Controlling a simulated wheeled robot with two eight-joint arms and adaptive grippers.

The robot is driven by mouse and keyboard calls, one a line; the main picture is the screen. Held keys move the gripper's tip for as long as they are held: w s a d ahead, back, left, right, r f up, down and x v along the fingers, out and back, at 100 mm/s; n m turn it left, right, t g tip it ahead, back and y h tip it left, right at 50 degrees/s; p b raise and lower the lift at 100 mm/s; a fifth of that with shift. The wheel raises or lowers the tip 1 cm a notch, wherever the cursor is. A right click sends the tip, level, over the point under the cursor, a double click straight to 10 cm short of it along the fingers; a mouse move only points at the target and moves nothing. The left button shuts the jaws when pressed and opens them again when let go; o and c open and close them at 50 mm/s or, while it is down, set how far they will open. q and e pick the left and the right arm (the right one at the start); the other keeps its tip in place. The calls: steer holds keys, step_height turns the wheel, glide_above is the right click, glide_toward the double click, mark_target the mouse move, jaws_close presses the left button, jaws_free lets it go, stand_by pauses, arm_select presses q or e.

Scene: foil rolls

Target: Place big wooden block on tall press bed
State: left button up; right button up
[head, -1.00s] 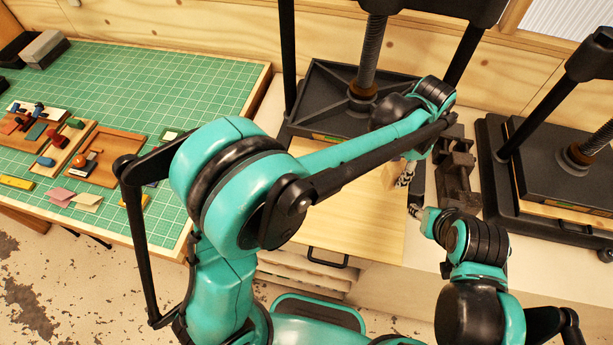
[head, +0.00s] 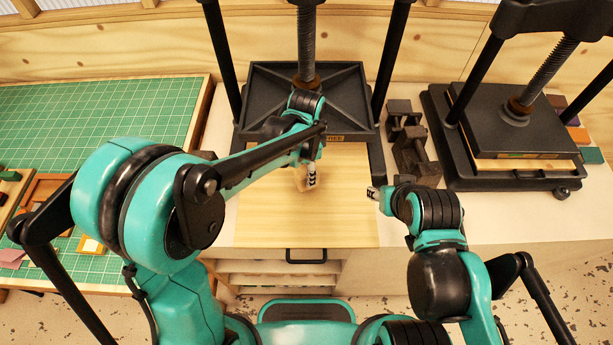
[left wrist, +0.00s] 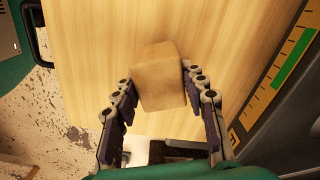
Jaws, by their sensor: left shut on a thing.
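The big wooden block (left wrist: 160,78) is a plain tan block between the fingers of my left gripper (left wrist: 160,100) in the left wrist view. In the head view the block (head: 300,178) is small and partly hidden by my left gripper (head: 311,176). The gripper is shut on it, over a pale wooden board (head: 270,225) in front of the tall press (head: 258,88). I cannot tell whether the block touches the board. My right gripper (head: 374,194) is just right of the board, apart from the block; its fingers are too small to read.
Dark metal weights (head: 411,150) stand right of the tall press. A second, lower press (head: 500,120) stands further right. A green cutting mat (head: 90,115) with wooden trays lies at left. The board's front part is clear.

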arm_select(q)
step_height(320, 180, down, 3)
steer(key=shift+w+r, duration=0.1)
steer(key=shift+b, duration=0.35)
steer(key=o, duration=1.2)
